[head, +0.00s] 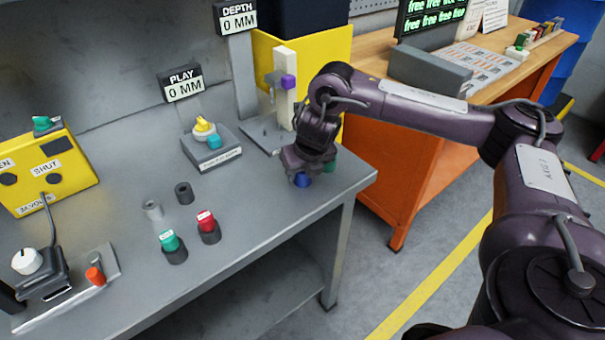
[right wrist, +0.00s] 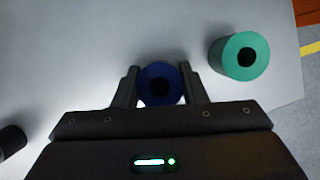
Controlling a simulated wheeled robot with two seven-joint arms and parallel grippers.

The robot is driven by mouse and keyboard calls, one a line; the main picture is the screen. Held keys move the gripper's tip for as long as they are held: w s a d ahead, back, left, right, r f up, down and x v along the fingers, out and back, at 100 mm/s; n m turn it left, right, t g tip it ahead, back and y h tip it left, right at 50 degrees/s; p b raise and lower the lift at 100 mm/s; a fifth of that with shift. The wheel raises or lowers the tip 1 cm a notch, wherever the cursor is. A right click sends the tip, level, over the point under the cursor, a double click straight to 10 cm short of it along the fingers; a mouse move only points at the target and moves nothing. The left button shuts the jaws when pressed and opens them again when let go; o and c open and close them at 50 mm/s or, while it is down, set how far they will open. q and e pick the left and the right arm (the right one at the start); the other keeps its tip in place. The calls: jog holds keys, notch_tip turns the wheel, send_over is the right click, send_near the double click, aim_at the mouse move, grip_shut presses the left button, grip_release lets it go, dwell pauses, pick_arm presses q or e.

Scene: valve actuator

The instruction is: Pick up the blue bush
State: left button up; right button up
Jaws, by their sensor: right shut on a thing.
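The blue bush (right wrist: 160,82) is a short dark blue ring with a dark centre hole. In the right wrist view it sits between the two fingers of my right gripper (right wrist: 160,92), which is shut on it. In the head view the blue bush (head: 302,181) shows just below my right gripper (head: 304,172), near the front right corner of the grey bench. Whether it touches the bench top is hard to tell. My left gripper is not in view.
A green bush (right wrist: 240,58) stands close to the right of the blue one. Dark (head: 184,193) and grey (head: 152,209) bushes, plus red-topped (head: 207,227) and green-topped (head: 171,247) pieces, stand farther left. A post fixture (head: 286,90) stands behind my gripper.

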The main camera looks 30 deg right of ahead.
jog(key=shift+r, duration=0.5)
notch_tip(320, 180, up, 3)
jog(key=shift+f, duration=0.2)
notch_tip(320, 180, up, 16)
jog(key=p, duration=0.9)
jog(key=shift+r+p, duration=0.25)
jog(key=shift+p, duration=0.05)
